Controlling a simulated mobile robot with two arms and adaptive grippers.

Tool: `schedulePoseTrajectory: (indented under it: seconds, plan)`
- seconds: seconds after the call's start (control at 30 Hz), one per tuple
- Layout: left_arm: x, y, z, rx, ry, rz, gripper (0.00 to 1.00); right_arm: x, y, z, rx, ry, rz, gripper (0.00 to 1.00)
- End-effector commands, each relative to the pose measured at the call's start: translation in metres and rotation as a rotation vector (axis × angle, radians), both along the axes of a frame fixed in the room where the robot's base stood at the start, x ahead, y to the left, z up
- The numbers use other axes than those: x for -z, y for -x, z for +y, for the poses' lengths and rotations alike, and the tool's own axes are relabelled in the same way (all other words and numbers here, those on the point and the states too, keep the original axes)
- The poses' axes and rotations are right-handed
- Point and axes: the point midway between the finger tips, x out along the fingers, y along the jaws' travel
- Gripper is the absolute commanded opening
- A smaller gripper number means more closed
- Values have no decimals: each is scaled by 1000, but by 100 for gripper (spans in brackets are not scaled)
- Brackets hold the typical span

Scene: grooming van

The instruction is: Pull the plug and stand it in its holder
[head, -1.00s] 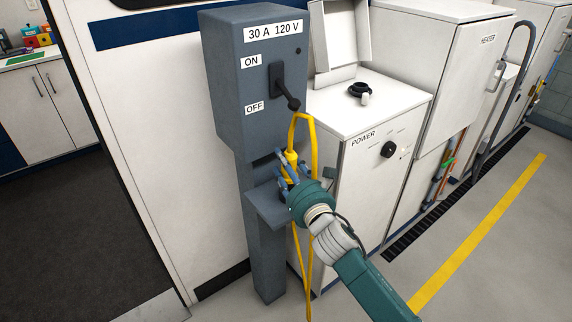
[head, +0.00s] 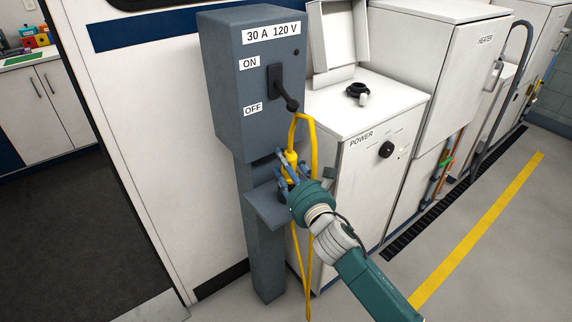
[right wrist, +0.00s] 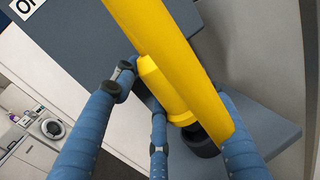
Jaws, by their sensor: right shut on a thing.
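The yellow plug (head: 291,157) stands nearly upright above the small grey shelf (head: 268,212) on the power post, its yellow cord looping over its top. My right gripper (head: 287,176) is around the plug from the front right, shut on it. In the right wrist view, my blue fingers (right wrist: 158,130) stand on both sides of the plug (right wrist: 160,88). A black round part (right wrist: 200,140) shows at its lower end, over the shelf. I cannot tell whether it is the plug's end or the holder, or whether the plug is seated. My left gripper is not in view.
The grey power box (head: 240,85) above has a black lever (head: 279,85), its handle tilted down toward OFF. The yellow cord (head: 301,262) hangs below the shelf. A white POWER cabinet (head: 350,200) stands close on the right. Open floor lies at the front right.

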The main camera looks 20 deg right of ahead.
Motion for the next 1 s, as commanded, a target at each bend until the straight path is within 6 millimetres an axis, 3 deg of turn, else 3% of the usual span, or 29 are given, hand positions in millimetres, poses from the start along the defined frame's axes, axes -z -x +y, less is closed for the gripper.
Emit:
schedulePoseTrajectory:
  seconds: [0.57, 1.0]
  plan:
    - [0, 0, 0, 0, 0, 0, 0, 3, 0, 0, -1, 1, -2, 0]
    - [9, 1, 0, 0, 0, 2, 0, 16, 0, 0, 0, 1, -2, 0]
